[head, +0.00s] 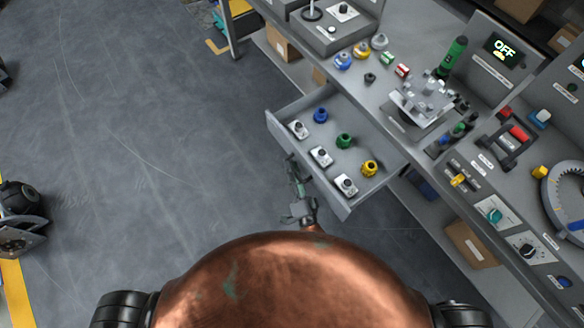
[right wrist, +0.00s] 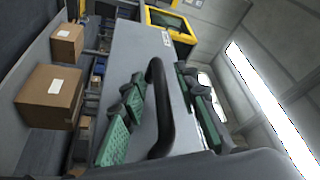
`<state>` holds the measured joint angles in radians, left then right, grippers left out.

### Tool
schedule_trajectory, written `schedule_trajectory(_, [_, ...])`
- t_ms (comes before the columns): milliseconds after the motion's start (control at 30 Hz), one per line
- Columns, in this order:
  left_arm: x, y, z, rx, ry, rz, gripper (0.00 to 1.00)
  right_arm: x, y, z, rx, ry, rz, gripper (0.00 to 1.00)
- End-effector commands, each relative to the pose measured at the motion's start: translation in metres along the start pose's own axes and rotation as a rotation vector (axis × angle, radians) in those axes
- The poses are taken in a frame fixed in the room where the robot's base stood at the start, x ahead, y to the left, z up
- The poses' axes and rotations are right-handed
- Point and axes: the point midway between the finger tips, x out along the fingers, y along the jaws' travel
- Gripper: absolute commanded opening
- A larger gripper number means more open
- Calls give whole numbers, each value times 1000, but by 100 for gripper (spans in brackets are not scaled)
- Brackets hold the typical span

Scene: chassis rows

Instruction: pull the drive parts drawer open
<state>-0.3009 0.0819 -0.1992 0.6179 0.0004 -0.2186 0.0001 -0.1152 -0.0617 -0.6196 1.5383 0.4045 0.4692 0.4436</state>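The drive parts drawer (head: 338,196) is pulled out from the grey bench in the head view, with its inside showing. Its black bar handle (right wrist: 160,105) stands on the grey front panel in the right wrist view. My right gripper (head: 294,176) is at the drawer front in the head view. In the right wrist view its green-padded fingers (right wrist: 163,108) stand apart on either side of the handle, with gaps showing, so it looks open around the handle. My left gripper is not in view.
The drawer holds silver-white parts (head: 320,156) and blue, green and yellow knobs (head: 369,168). The bench top (head: 370,95) above carries a metal fixture (head: 424,100) and several small parts. Cardboard boxes (right wrist: 50,97) sit on the shelf below. The floor (head: 130,130) left of the drawer is clear.

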Motion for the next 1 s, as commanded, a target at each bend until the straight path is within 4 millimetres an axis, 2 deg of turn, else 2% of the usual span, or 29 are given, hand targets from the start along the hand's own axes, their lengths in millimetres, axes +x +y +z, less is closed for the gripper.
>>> schedule_trajectory(167, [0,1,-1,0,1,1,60,-27,2,0,0,-2,4,29])
schedule_trajectory(400, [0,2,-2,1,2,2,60,-78,1,1,-2,-3,3,29])
schedule_trajectory(600, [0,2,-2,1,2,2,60,-107,1,0,0,-2,2,29])
schedule_trajectory(767, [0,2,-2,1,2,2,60,-116,0,0,1,-1,2,29])
schedule_trajectory(1000, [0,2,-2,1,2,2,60,-117,0,0,0,-1,1,29])
